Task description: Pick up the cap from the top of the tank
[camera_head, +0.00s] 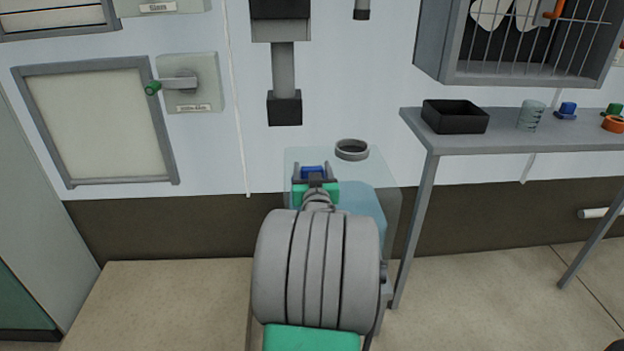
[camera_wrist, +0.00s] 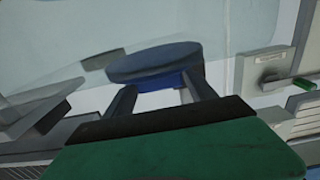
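The cap is a blue disc (camera_wrist: 155,62) in the wrist view, at the far end of my gripper's fingers. In the head view the blue cap (camera_head: 313,170) shows between the fingers, over the near left part of the tank's top. My gripper (camera_head: 314,174) has its fingers spread about as wide as the cap; I cannot tell whether they press on it. The clear tank (camera_head: 392,205) holds light-blue liquid, partly hidden by my arm. A dark ring-shaped neck (camera_head: 351,149) stands on its top, behind and right of the cap. Whether the cap touches the tank is unclear.
A grey table (camera_head: 470,144) stands right of the tank, with a black bin (camera_head: 455,116), a greenish cup (camera_head: 531,115) and another blue cap-like part (camera_head: 567,110). A black-ended wall fixture (camera_head: 284,108) hangs behind the tank. A panel with a green-tipped handle (camera_head: 153,87) is at left.

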